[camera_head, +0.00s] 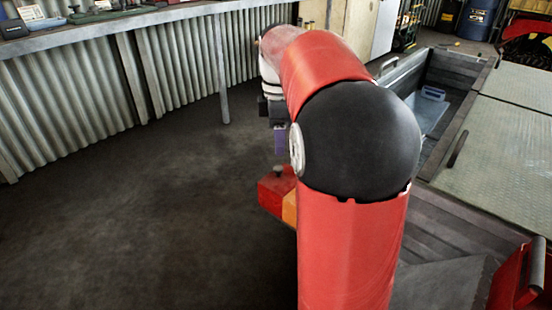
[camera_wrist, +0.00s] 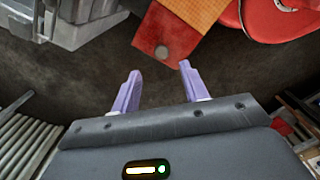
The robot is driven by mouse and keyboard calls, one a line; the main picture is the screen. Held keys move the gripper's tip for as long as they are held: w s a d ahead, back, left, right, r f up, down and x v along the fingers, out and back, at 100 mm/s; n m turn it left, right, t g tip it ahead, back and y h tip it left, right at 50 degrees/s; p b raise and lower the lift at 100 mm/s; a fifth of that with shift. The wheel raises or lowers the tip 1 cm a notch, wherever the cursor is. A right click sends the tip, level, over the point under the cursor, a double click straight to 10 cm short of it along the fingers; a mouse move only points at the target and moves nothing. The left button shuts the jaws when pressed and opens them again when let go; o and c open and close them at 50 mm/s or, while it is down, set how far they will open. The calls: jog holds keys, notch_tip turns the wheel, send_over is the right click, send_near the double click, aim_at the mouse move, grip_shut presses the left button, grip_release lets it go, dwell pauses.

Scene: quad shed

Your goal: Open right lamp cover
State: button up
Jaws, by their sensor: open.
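The lamp shows in the head view as a red part (camera_head: 274,194) and an orange part (camera_head: 289,208), partly hidden behind my arm. In the wrist view the red part (camera_wrist: 152,32) carries a round grey knob (camera_wrist: 162,52) near its corner, with the orange part (camera_wrist: 188,14) beside it. My gripper (camera_wrist: 160,70) is open, its two purple fingers pointing toward the red part. The knob appears between the fingers in the picture, just beyond their tips; I see no contact. In the head view a purple finger (camera_head: 280,141) shows above the lamp.
A trailer with an open grey bed (camera_head: 452,72) and a tread-plate cover (camera_head: 508,150) stands at the right; a clear blue box (camera_head: 430,108) lies inside the bed. A workbench (camera_head: 120,27) runs along the left wall. The floor (camera_head: 130,220) at left is clear.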

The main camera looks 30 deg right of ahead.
aim_at(278, 168)
notch_tip(278, 168, down, 7)
jog(key=shift+s+a+f+b, duration=0.1)
jog(key=shift+b, duration=0.25)
jog(key=shift+c, duration=0.4)
grip_shut()
